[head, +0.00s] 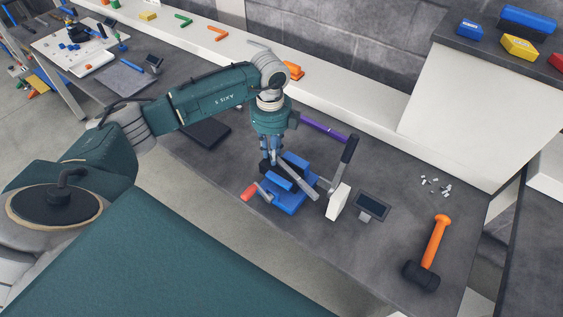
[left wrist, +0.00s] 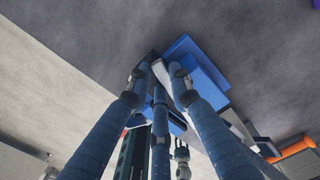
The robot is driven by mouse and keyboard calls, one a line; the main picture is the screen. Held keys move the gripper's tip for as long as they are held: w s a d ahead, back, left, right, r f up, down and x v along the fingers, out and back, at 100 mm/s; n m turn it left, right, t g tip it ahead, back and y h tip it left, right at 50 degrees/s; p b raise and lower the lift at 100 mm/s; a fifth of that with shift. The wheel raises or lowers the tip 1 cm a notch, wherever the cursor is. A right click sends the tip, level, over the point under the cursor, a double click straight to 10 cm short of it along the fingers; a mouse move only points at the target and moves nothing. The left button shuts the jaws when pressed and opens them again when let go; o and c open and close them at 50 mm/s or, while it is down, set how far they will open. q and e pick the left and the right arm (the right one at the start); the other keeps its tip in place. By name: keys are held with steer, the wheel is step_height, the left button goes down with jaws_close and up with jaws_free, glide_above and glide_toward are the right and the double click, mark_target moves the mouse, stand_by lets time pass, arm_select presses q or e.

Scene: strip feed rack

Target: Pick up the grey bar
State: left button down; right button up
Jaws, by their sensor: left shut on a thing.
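The grey bar (head: 300,182) slants over the blue vise-like fixture (head: 288,204) on the dark bench in the head view. My left gripper (head: 269,160) points down at the bar's upper left end, and its fingers are closed there. In the left wrist view the left gripper's blue fingers (left wrist: 160,76) come together around a pale grey edge of the bar, with the blue fixture (left wrist: 200,68) just beyond. The fingertips are partly hidden in the head view, and I cannot tell whether the bar touches the fixture. My right gripper is not in view.
A black-handled lever (head: 350,149) and a white block (head: 338,203) stand right of the fixture. A small screen (head: 372,206), metal bits (head: 435,186) and an orange mallet (head: 437,240) lie farther right. A purple bar (head: 323,128) lies behind.

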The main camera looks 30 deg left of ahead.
arm_select(q)
steer(key=shift+r, duration=0.2)
steer(key=shift+r, duration=0.3)
step_height(320, 180, up, 19)
steer(key=b, duration=0.3)
step_height(320, 180, down, 13)
steer(key=s+n+p, duration=0.1)
steer(key=n, duration=0.2)
steer(key=shift+f, duration=0.2)
steer(key=shift+f+b, duration=1.15)
steer(key=shift+f, duration=0.5)
